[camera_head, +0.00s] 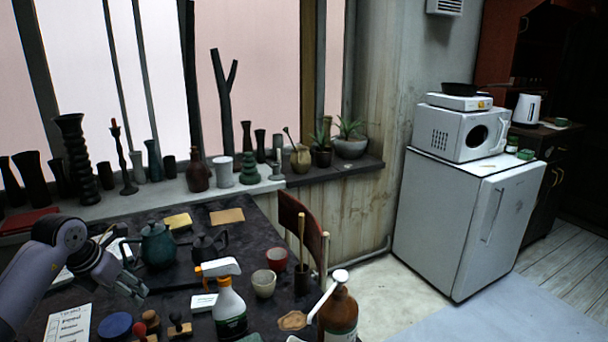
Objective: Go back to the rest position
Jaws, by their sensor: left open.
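My left gripper (132,284) is open and empty, its arm coming in from the left edge. It hangs over the left part of the dark table (200,262), left of the spray bottle. A teal teapot (158,246) stands just behind it, and stamps with a blue round pad (115,325) lie in front of it. I cannot tell how high above the table the fingers are. My right gripper is not in view.
Vases line the sill (150,199). A white fridge (465,222) stands right; floor before it is clear.

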